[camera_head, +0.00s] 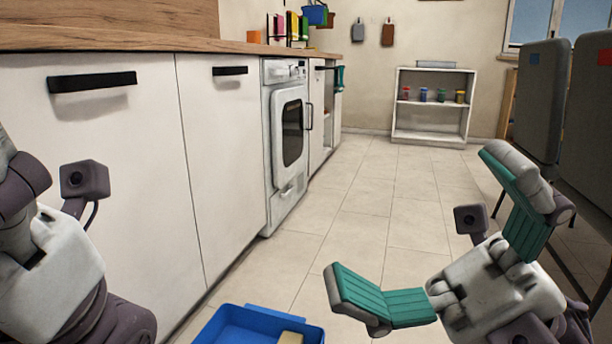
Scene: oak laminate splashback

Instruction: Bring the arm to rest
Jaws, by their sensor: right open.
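My right gripper (440,245) is at the lower right of the head view. Its two green-padded fingers are spread wide with nothing between them. It is held above the tiled floor. My left arm (50,270) comes in at the lower left, beside the white cabinets.
White cabinets (130,150) with black handles and a white washing machine (288,135) line the left side. A blue tray (235,325) holding a pale block is at the bottom. A low shelf (432,105) with jars stands at the back. Dark chairs (541,95) stand at right. The middle floor is clear.

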